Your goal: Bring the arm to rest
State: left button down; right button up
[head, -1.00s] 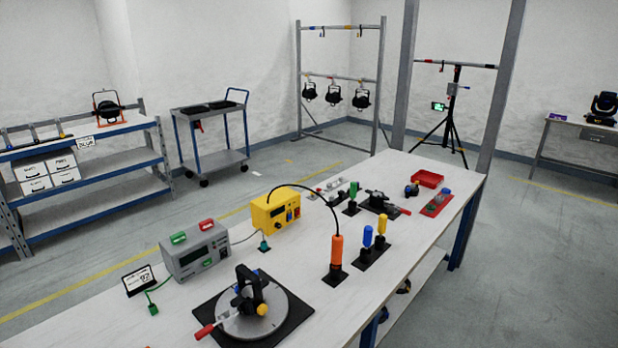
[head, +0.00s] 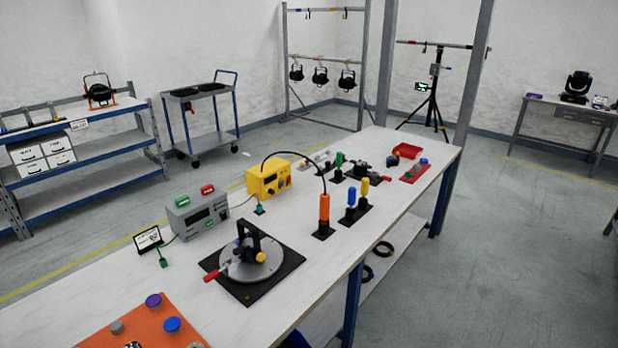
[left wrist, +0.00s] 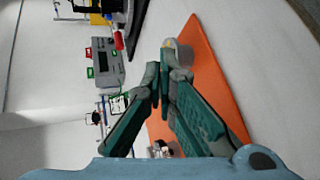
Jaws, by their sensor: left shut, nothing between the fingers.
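My left gripper (left wrist: 160,78) shows in the left wrist view, its green fingers closed together with nothing visible held between them. It is above the bench, in front of the orange mat (left wrist: 212,78) in that view. In the head view neither gripper shows. The long white workbench (head: 120,290) runs from the lower left toward the back right.
A round plate fixture (head: 255,268) on a black mat, a grey instrument (head: 198,217), a yellow box (head: 268,180) and an orange-handled tool (head: 324,212) stand on the bench. A cart (head: 200,115) and shelving (head: 75,170) stand beyond. Floor to the right is clear.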

pick_arm(q)
jog(key=s+d+f+m+g+h, duration=0.15)
jog(key=s+d+m+g, duration=0.35)
jog(key=s+d+m, duration=0.5)
jog(key=s+a+r+m+g+y, duration=0.1)
jog(key=s+r+m+g+y, duration=0.1)
jog(key=s+m, duration=0.35)
jog(key=s+a+r+m+g+y, duration=0.1)
jog(key=s+a+r+m+g, duration=0.1)
jog(key=s+m, duration=0.35)
jog(key=s+a+f+n+g, duration=0.1)
jog(key=s+f, duration=0.1)
jog(key=f, duration=0.9)
jog(key=s+a+f+n+g, duration=0.1)
jog(key=s+f, duration=0.2)
jog(key=f, duration=0.8)
jog(key=s+f+g, duration=0.1)
jog(key=s+f, duration=0.9)
jog(key=s, duration=0.3)
jog(key=shift+a+f, duration=0.15)
jog(key=shift+f, duration=0.1)
